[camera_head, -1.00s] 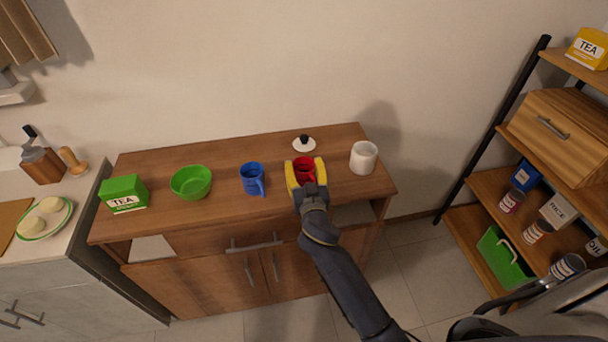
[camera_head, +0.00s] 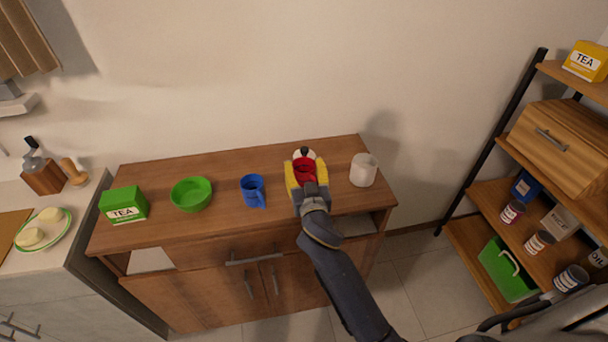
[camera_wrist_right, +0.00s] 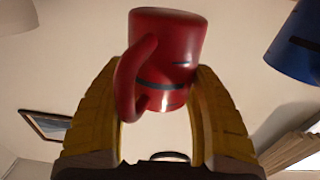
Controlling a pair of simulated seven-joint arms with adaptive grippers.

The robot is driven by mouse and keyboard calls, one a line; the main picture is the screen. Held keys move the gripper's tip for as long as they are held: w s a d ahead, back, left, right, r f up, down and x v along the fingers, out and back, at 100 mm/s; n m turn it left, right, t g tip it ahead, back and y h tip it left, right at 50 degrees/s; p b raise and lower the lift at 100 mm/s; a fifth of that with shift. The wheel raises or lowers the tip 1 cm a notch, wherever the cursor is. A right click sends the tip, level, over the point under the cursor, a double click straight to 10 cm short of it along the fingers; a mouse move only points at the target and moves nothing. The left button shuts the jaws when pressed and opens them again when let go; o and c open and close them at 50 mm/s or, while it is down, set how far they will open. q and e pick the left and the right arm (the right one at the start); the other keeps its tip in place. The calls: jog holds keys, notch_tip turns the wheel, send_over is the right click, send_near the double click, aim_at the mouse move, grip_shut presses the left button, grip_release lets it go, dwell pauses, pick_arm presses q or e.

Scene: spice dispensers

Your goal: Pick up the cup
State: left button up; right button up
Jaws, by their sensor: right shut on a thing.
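A red cup (camera_head: 305,174) is held between the yellow fingers of my right gripper (camera_head: 307,168), above the right half of the wooden cabinet top. In the right wrist view the red cup (camera_wrist_right: 175,50) sits between the two fingers (camera_wrist_right: 156,80), which are shut on its sides. Its handle points toward the camera and its body looks slightly tilted there. A blue cup (camera_head: 252,190) with a handle stands to the left of it, and a white cup (camera_head: 363,171) stands to the right. My left gripper is in neither view.
A white lid-like thing with a dark knob (camera_head: 304,152) lies behind the red cup, partly hidden. A green bowl (camera_head: 191,195) and a green tea box (camera_head: 123,205) stand on the left of the cabinet top (camera_head: 225,170). Shelves (camera_head: 480,240) with jars and boxes are at the right.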

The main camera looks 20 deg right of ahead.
notch_tip(320, 180, up, 15)
dwell(1.1)
jog(key=shift+d+r, duration=0.1)
